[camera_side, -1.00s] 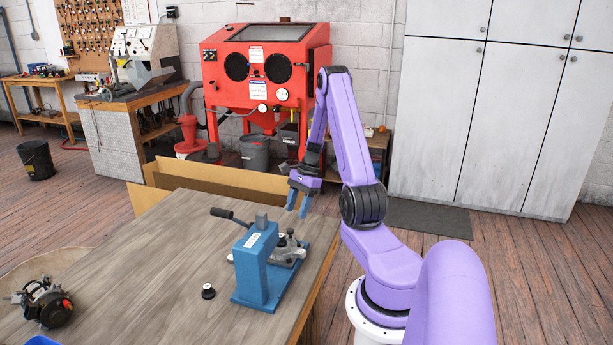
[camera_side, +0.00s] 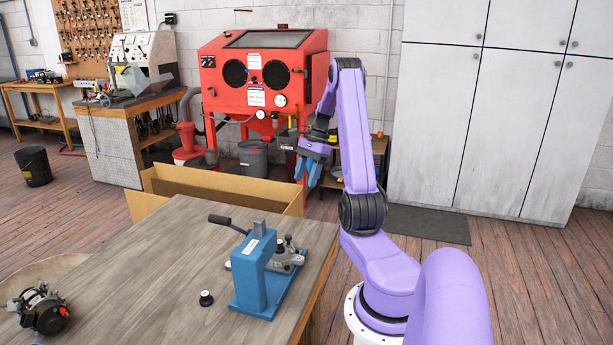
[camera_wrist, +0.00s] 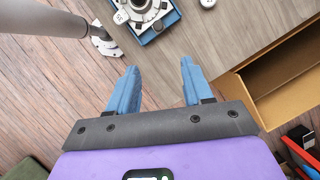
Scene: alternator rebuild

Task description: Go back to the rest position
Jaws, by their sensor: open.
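My gripper (camera_side: 307,168) is in the air above and behind the far right corner of the workbench (camera_side: 185,240) in the side view. In the wrist view my gripper (camera_wrist: 158,85) has its two blue fingers spread apart with nothing between them. The blue press (camera_side: 256,272) stands on the workbench with its black-handled lever to the left. A grey metal part (camera_side: 286,256) sits on its base. The press also shows in the wrist view at the top (camera_wrist: 158,33), partly cut off, apart from my fingers.
A small black-and-white part (camera_side: 206,298) lies on the workbench left of the press. An alternator (camera_side: 42,310) is at the left edge. An open cardboard box (camera_side: 215,187) stands behind the bench, below a red blasting cabinet (camera_side: 262,75). The floor right of my arm is clear.

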